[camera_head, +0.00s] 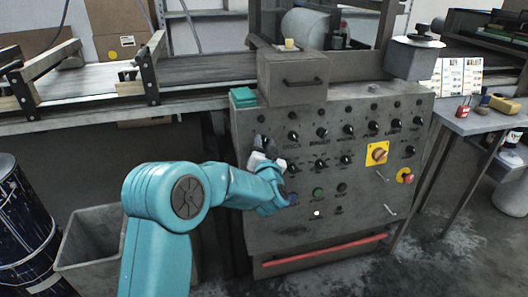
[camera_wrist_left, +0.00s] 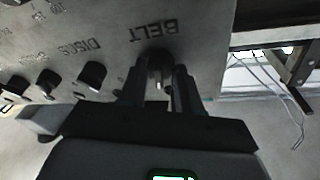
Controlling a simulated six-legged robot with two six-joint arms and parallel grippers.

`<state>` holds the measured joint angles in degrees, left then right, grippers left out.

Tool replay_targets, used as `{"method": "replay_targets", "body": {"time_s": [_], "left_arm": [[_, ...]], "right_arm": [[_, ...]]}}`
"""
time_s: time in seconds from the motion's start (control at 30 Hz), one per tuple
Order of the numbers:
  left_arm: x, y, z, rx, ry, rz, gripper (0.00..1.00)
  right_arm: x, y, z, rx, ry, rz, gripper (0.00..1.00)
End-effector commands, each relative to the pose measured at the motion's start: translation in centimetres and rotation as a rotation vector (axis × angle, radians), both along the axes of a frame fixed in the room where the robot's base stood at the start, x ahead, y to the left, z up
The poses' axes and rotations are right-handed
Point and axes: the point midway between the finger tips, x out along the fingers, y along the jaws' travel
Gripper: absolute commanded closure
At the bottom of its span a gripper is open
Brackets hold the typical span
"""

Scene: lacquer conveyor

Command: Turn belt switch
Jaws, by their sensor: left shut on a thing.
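The grey control panel (camera_head: 340,215) stands upright in the head view, with rows of black knobs. My left gripper (camera_head: 263,146) reaches its left side, over the left end of a knob row. In the left wrist view the belt switch (camera_wrist_left: 159,64) is a dark knob next to the upside-down BELT lettering. My left gripper's dark fingers (camera_wrist_left: 159,88) stand on either side of this knob and are shut on it. In the head view the gripper hides the knob. My right gripper is in neither view.
Other knobs (camera_wrist_left: 91,75) sit beside the belt switch. A yellow-backed switch (camera_head: 377,153) and a red mushroom button (camera_head: 407,178) are at the panel's right. A red bar (camera_head: 325,249) runs along its bottom. A grey bin (camera_head: 95,242) stands at lower left.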

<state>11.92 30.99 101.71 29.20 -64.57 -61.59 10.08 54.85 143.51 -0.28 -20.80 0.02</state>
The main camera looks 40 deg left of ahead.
Motion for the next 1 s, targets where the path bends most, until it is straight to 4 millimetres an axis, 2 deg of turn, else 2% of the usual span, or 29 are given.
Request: {"method": "replay_targets", "body": {"time_s": [0.03, 0.1, 0.4, 0.7, 1.0], "left_arm": [[0.1, -0.2, -0.6, -0.027, -0.036, 0.005, 0.98], [0.1, -0.2, -0.6, -0.067, -0.087, 0.016, 0.98], [0.2, -0.3, -0.5, -0.237, -0.303, 0.065, 0.98], [0.3, -0.3, -0.3, -0.37, -0.473, 0.105, 0.98], [0.3, -0.3, -0.2, -0.441, -0.564, 0.127, 0.98]], "right_arm": [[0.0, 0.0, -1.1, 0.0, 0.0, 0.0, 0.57], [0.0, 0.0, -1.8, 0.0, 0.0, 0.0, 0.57], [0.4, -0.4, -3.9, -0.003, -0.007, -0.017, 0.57], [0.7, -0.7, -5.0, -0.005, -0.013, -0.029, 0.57], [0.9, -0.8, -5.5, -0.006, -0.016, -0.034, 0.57]]}}
